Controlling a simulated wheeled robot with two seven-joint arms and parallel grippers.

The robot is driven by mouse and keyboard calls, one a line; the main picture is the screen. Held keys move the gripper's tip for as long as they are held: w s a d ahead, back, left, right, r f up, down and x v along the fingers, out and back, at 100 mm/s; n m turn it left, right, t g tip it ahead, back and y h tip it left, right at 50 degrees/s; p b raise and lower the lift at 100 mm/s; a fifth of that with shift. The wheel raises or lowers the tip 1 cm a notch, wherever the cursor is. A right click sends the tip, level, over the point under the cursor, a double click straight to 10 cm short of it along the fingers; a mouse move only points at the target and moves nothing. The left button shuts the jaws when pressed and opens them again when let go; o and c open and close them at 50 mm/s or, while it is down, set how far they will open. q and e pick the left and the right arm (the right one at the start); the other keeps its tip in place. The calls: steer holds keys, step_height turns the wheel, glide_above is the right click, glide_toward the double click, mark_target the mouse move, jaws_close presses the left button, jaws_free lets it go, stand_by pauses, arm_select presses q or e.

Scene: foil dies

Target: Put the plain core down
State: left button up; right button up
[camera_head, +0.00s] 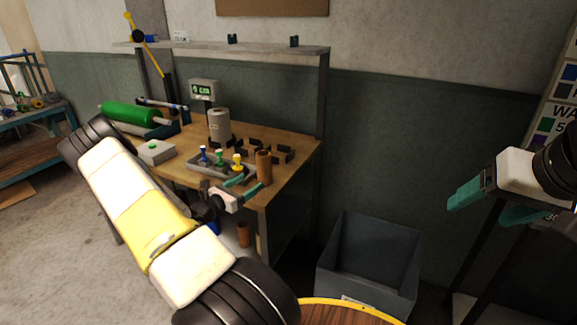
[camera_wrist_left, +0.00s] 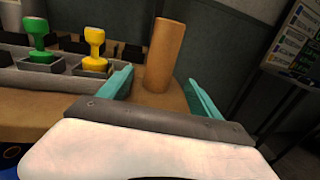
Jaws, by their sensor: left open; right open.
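The plain core is a brown cardboard tube (camera_head: 264,167) standing upright at the right front of the wooden bench. It also stands in the left wrist view (camera_wrist_left: 164,56), just beyond my left fingers. My left gripper (camera_head: 247,189) is open, with its teal fingers apart and pointing toward the core; the left wrist view shows the fingers (camera_wrist_left: 160,90) with space on both sides of it. My right gripper (camera_head: 487,205) is open and empty at the right, away from the bench.
A grey tray (camera_head: 206,170) left of the core holds blue, green and yellow-handled dies. Dark holders (camera_head: 284,153) stand behind. A green roll (camera_head: 129,113) lies at the bench's left. A grey bin (camera_head: 368,262) stands on the floor to the right.

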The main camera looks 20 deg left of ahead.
mark_target(259, 176)
arm_select(q)
steer(key=x, duration=0.9)
steer(key=c, duration=1.5)
